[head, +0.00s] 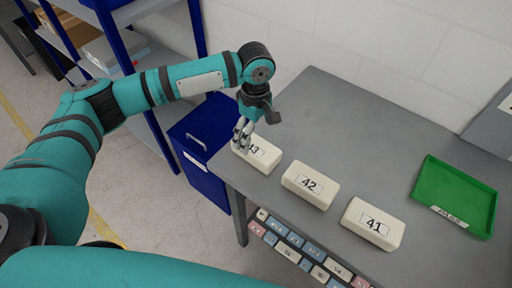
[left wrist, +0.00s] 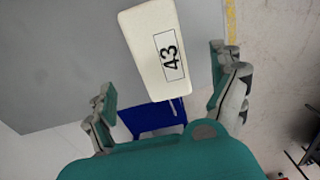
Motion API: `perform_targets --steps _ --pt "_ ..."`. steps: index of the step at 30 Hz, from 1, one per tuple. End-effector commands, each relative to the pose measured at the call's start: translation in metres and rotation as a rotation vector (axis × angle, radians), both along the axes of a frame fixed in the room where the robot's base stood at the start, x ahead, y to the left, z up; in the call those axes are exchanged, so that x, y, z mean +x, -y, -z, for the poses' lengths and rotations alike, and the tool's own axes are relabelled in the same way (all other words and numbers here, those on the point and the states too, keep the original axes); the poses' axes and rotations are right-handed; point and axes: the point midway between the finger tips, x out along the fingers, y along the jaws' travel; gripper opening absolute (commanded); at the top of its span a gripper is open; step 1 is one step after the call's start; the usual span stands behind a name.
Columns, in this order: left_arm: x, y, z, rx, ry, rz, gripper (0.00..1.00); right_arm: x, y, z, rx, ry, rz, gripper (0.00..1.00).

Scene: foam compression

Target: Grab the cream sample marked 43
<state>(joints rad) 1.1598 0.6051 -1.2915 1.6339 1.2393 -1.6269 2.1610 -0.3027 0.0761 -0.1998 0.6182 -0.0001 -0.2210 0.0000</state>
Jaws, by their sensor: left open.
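The cream sample marked 43 (head: 266,155) lies on the grey table near its left corner, label up. In the head view my left gripper (head: 243,143) is over its left end and partly covers the label. In the left wrist view the sample (left wrist: 152,50) shows whole, ahead of my open left gripper (left wrist: 168,100), whose fingers stand apart on either side with nothing between the tips. Cream samples marked 42 (head: 310,186) and 41 (head: 372,224) lie in a row to the right. My right gripper is not in view.
A green tray (head: 424,190) sits on the right of the grey table (head: 340,120). A blue cabinet (head: 200,145) and shelving with blue posts stand left of the table. The table's back middle is clear.

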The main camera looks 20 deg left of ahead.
Motion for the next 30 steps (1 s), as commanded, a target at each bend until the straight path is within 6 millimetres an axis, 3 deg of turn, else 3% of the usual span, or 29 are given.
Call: perform_targets --steps 7,15,24,30 --pt "-0.001 0.000 0.017 0.002 -0.001 0.000 0.94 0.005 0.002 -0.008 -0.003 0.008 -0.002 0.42" --pt "-0.002 0.001 0.055 0.001 -0.001 0.001 0.94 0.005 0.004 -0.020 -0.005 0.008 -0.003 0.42" --pt "-0.002 0.002 0.061 -0.001 0.002 0.002 0.94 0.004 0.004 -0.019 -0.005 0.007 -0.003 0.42" --pt "-0.002 0.002 0.060 0.000 0.001 0.002 0.68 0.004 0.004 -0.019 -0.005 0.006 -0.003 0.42"
